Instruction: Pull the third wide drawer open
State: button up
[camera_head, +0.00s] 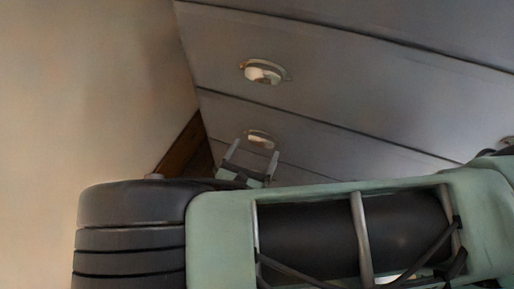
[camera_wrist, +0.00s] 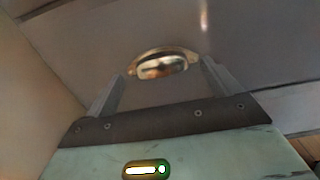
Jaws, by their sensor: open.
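A grey chest front fills the upper right of the head view, split by dark seams into wide drawers. One drawer front (camera_head: 340,85) has a pale metal cup handle (camera_head: 263,71). The drawer front below it (camera_head: 350,150) has a similar cup handle (camera_head: 259,138). The top of the chest is out of view, so I cannot tell which is third. My gripper (camera_head: 253,150) is open at the lower handle, one finger on each side of it. In the wrist view the brass-toned handle (camera_wrist: 162,64) shows between and beyond the fingertips (camera_wrist: 164,72). Contact cannot be told. The drawers look shut.
A plain beige wall (camera_head: 90,90) stands left of the chest. A brown wooden strip (camera_head: 180,146) shows at the chest's lower left corner. Another handle (camera_head: 507,141) shows at the right edge. My arm hides the lower part of the head view.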

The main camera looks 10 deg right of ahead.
jog(key=shift+x, duration=1.25)
